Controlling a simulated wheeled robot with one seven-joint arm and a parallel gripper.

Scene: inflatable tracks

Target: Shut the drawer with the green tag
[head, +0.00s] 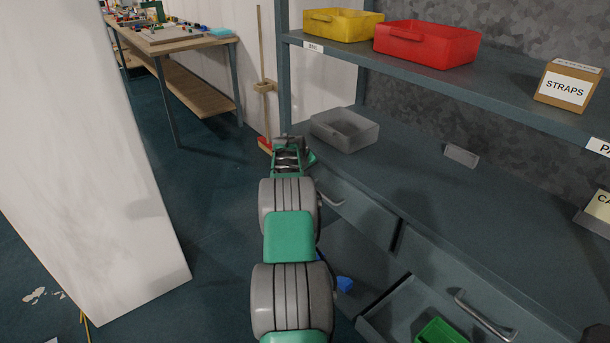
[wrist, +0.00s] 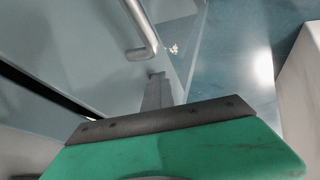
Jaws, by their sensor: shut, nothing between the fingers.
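My gripper (head: 288,158) is shut and empty, in front of the left part of the workbench cabinet in the head view. In the wrist view its dark fingers (wrist: 157,92) are together, close to a grey bar handle (wrist: 142,48) on a grey-blue front. I cannot tell whether they touch it. The left drawer front (head: 365,212) has a handle (head: 332,199), partly behind my arm. To the right is another front with a handle (head: 485,315). I see no green tag in either view.
A grey tray (head: 344,130) stands on the worktop. Yellow (head: 342,24) and red (head: 427,43) bins and a STRAPS box (head: 567,85) are on the shelf above. A white panel (head: 85,160) stands at left. A small blue object (head: 344,284) is beside my arm. Open floor lies between.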

